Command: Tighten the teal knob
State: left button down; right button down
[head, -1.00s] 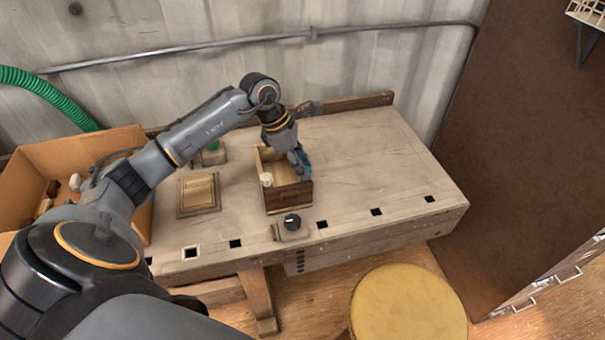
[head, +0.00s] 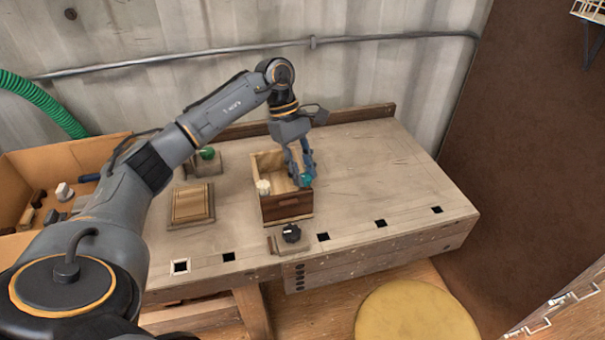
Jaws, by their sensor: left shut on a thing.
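The teal knob (head: 306,180) is at the right wall of an open wooden box (head: 288,209) on the workbench. My left gripper (head: 303,174) points down over that wall, its blue-grey fingers shut on the teal knob. The fingers hide part of the knob, and I cannot see how it sits against the wall. A white knob (head: 263,187) is at the box's left wall. My right gripper is not in view.
The workbench (head: 375,165) is clear right of the box. A black knob (head: 291,233) sits on a small block in front, a wooden panel (head: 191,205) and a green button (head: 207,153) to the left. A cardboard box (head: 80,152) holds loose items; a yellow stool (head: 415,312) stands in front.

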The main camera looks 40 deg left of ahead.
pick_arm(q)
jog(key=shift+m, duration=0.4)
jog(key=c, duration=1)
grip_release()
jog(key=shift+c, duration=0.2)
jog(key=v, duration=1.2)
jog(key=shift+w+d, duration=0.1)
